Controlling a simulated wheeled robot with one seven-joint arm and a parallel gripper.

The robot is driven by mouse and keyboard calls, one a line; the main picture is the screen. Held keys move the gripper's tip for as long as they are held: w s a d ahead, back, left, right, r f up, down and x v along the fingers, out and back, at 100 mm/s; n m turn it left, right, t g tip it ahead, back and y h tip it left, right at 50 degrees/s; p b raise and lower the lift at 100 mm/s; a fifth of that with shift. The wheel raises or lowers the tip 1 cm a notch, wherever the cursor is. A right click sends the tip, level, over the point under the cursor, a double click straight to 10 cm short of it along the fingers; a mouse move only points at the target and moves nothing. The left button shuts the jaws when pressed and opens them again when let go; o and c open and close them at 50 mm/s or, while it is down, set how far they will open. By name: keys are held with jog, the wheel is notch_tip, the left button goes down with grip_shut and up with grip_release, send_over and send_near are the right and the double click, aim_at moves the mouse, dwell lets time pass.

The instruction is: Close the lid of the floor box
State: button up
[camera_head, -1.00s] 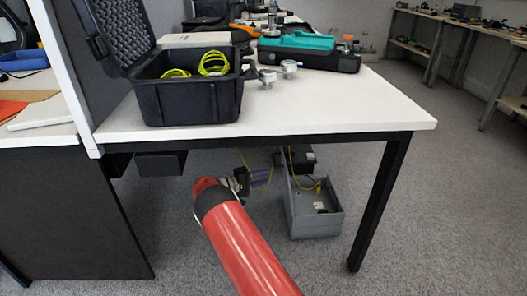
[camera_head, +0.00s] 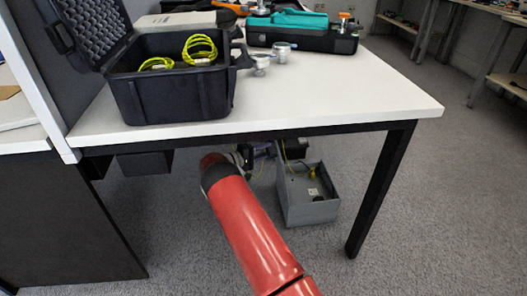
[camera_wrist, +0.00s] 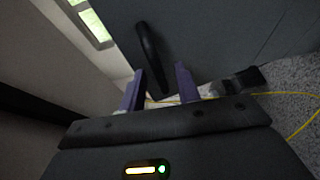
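The floor box (camera_head: 308,211) is an open-topped grey box on the carpet under the white table, with a yellow cable and small fittings inside. In the head view my gripper (camera_head: 252,153) is under the table, just left of the box's back part, mostly hidden by my red arm. A dark grey panel (camera_wrist: 215,35) with a black handle (camera_wrist: 151,55) lies just ahead of the fingertips. I cannot tell for sure that this panel is the lid.
The white table (camera_head: 330,95) stands above my arm, with a black leg (camera_head: 380,190) right of the box. A black case (camera_head: 172,98) with yellow cables sits on top. A yellow cable (camera_wrist: 300,128) runs on the floor near my gripper. Carpet is clear at right.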

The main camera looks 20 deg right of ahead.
jog(key=shift+c, duration=0.2)
grip_shut()
